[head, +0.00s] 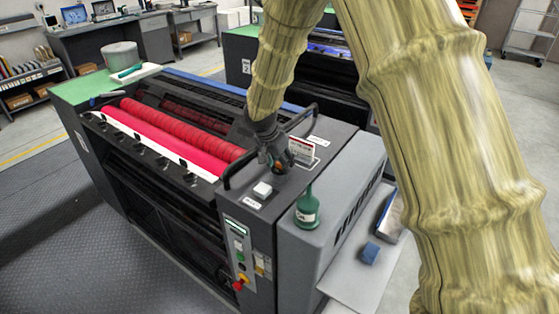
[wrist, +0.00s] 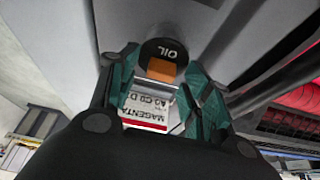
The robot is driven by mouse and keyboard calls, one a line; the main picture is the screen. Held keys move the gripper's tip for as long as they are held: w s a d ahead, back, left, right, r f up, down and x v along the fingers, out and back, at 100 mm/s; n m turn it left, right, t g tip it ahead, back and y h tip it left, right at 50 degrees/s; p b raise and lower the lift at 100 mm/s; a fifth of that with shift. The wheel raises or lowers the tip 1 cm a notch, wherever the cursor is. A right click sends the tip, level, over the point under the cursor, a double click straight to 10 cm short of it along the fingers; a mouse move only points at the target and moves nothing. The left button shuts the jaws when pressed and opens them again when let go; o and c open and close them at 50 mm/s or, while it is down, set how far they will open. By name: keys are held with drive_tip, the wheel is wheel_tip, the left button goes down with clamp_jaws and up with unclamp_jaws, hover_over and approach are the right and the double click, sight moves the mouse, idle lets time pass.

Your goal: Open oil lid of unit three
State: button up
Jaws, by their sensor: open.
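The oil lid (wrist: 165,49) is a round black cap with the word OIL, seen in the wrist view, and it looks shut. An orange patch (wrist: 161,70) shows just below its lettering. My gripper (wrist: 162,75) is open, with its teal fingers on either side of the lid area. I cannot tell whether they touch it. In the head view my gripper (head: 274,160) points down at the top of the nearer ink unit (head: 345,160), which has red rollers. It hides the lid there. This unit's number is not readable.
A black handle bar (head: 228,171) arches beside my gripper. A unit marked 2 (head: 246,66) is behind.

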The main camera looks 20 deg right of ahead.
drive_tip(key=c, duration=1)
